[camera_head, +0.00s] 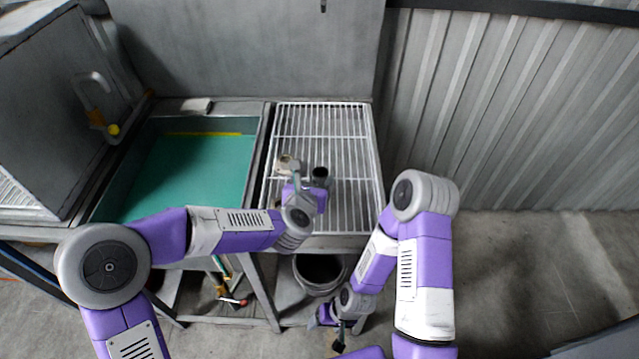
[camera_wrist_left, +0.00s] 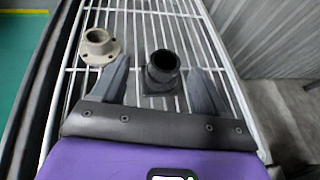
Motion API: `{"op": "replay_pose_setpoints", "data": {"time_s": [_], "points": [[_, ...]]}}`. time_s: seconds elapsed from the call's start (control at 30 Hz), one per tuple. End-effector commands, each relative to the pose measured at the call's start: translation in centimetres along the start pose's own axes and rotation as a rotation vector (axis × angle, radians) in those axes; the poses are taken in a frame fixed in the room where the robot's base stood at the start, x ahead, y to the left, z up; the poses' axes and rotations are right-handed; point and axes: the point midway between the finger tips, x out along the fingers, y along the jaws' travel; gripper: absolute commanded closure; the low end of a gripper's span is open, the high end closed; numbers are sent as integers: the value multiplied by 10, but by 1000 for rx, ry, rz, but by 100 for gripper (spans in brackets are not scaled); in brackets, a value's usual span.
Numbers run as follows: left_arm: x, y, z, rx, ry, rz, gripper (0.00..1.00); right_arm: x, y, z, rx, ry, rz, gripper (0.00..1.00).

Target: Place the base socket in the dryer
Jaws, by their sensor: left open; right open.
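Two pipe-like parts stand on a white wire rack (camera_head: 352,205). One is a beige round-flanged part (camera_head: 287,164), also in the left wrist view (camera_wrist_left: 98,46). The other is a black part with an open round top and squarish base (camera_head: 320,173), also in the left wrist view (camera_wrist_left: 163,70). I cannot tell which is the base socket. My left gripper (camera_wrist_left: 160,85) is open over the rack; the black part appears between its fingers, the beige one beyond the left finger. My right gripper (camera_head: 340,338) hangs low, empty, partly hidden. I cannot identify the dryer for certain.
A teal-floored basin (camera_head: 190,170) lies left of the rack. A dark bucket (camera_head: 320,270) sits below the rack. A corrugated wall (camera_head: 500,100) closes the right side. The rack's right part is clear.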

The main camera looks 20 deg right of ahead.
Motion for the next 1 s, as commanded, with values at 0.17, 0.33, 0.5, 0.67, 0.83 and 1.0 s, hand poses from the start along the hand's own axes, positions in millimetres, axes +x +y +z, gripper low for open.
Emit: {"op": "replay_pose_setpoints", "data": {"time_s": [0.17,0.33,0.5,0.67,0.83,1.0], "points": [[18,-1,0,0,0,0,26,2,0,0,0,0,0,26],[37,-5,-1,0,0,-1,26,4,2,0,0,1,0,26],[61,-8,-1,0,0,0,26,7,3,-1,0,1,0,26],[71,-8,0,0,-1,0,26,8,3,-1,0,1,0,26],[72,-8,0,0,-1,-1,26,8,3,-1,0,1,0,26],[72,-8,0,0,-1,0,43,8,3,0,0,1,0,26]]}}
